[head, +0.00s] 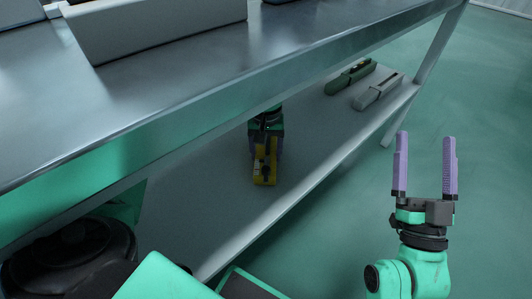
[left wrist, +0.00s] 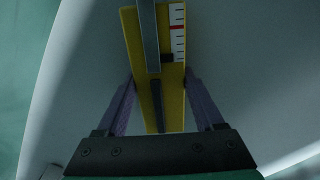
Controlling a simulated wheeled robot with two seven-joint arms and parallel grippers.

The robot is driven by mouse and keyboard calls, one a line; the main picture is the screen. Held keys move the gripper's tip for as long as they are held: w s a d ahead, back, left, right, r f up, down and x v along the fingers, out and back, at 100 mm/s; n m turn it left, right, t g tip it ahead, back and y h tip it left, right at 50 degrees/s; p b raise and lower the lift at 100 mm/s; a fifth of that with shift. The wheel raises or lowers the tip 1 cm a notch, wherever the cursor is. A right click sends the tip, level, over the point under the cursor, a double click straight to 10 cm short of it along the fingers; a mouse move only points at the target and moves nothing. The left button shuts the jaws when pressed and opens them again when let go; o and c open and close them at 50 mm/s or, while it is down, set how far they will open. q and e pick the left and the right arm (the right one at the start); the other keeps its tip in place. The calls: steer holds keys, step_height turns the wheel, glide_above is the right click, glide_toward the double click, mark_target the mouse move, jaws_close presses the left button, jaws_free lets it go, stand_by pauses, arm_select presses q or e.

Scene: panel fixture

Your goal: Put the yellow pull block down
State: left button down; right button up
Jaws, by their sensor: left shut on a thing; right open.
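The yellow pull block (head: 264,174) is under the metal table, over the lower shelf (head: 200,205). In the left wrist view the yellow pull block (left wrist: 135,45) lies lengthwise between the fingers, with a grey bar along it and a white scale with a red mark. My left gripper (head: 266,150) is shut on it; its fingers show on both sides of the block in the left wrist view (left wrist: 158,95). I cannot tell whether the block touches the shelf. My right gripper (head: 426,165) is open and empty, outside the table at the right.
A green block (head: 350,77) and a grey block (head: 378,92) lie on the shelf's far right part. The table top edge (head: 240,88) overhangs the shelf, and a table leg (head: 430,70) stands at the right. The shelf around the yellow block looks clear.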

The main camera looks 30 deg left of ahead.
steer(key=shift+r, duration=0.2)
arm_select(q)
steer(key=shift+c, duration=1.2)
jaws_free()
steer(key=shift+f, duration=0.1)
steer(key=shift+o, duration=1.1)
arm_select(e)
steer(key=shift+s+r, duration=0.1)
steer(key=shift+r, duration=0.2)
